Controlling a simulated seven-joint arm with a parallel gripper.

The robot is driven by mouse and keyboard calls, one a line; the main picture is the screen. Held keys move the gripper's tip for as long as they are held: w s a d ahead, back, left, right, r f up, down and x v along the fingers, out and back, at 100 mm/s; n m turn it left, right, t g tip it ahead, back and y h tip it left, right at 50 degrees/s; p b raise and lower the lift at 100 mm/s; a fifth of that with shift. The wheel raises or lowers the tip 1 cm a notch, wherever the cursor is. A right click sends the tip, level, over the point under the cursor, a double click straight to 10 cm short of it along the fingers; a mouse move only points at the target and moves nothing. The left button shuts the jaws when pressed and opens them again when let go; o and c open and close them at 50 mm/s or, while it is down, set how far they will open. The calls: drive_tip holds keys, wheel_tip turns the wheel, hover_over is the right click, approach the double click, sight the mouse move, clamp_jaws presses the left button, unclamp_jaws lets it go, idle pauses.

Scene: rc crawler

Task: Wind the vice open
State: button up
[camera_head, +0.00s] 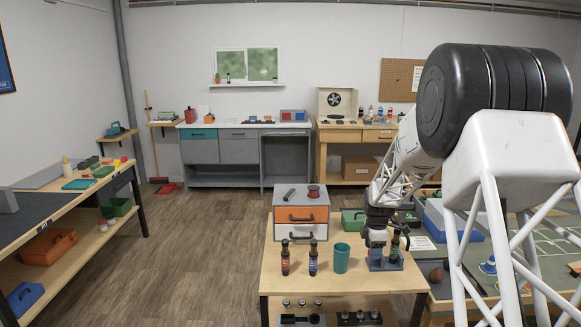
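No vice can be made out with certainty at this size. My gripper (377,240) points down at the right part of the near wooden table (330,278). It is over or close to a small blue-grey holder or block (385,263), which may be the vice; the gripper hides part of it. A dark bottle-like thing (395,246) stands at its right side. The fingers are too small and overlapped to show whether they are open or shut, or touching anything. No vice handle is clearly visible.
A cluttered bench (50,203) is at left, a green-topped table (460,262) at right. The wooden floor between is clear.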

drive_tip(key=shift+o, duration=0.3)
drive_tip(key=shift+r, duration=2.95)
